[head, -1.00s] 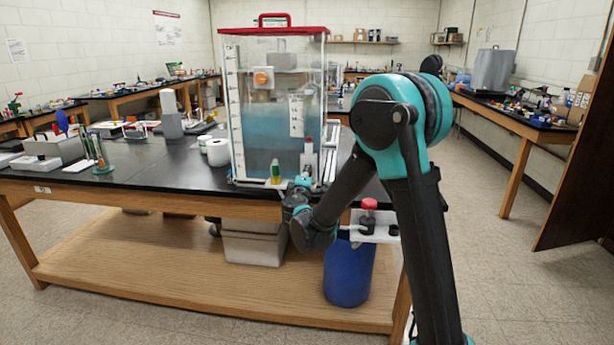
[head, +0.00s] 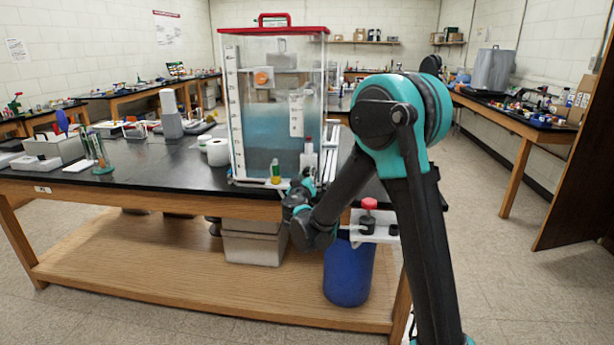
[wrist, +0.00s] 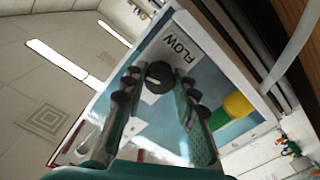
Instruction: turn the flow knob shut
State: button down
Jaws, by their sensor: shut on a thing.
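The flow knob (wrist: 158,78) is a round black knob with a pale pointer line, on a panel beside a white FLOW label (wrist: 181,48) in the wrist view. My gripper (wrist: 157,84) has one finger on each side of the knob and is shut on it. In the head view my gripper (head: 306,184) is at the lower right front of the clear water tank (head: 237,130), which has a red lid. The knob itself is hidden there behind my wrist.
A yellow and green fitting (wrist: 234,106) is close to the right finger in the wrist view, with a pale tube (wrist: 290,50) beyond. A red-topped valve on a white bracket (head: 380,228) and a blue bin (head: 348,272) are below right of my wrist.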

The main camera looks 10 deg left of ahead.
jog(key=shift+m, duration=1.6)
jog(key=c, duration=1.2)
grip_release()
jog(key=shift+s, duration=0.1)
jog(key=s, duration=1.1)
jog(key=shift+s+a, duration=0.25)
jog(key=shift+s, duration=0.15)
jog(key=shift+d, duration=0.1)
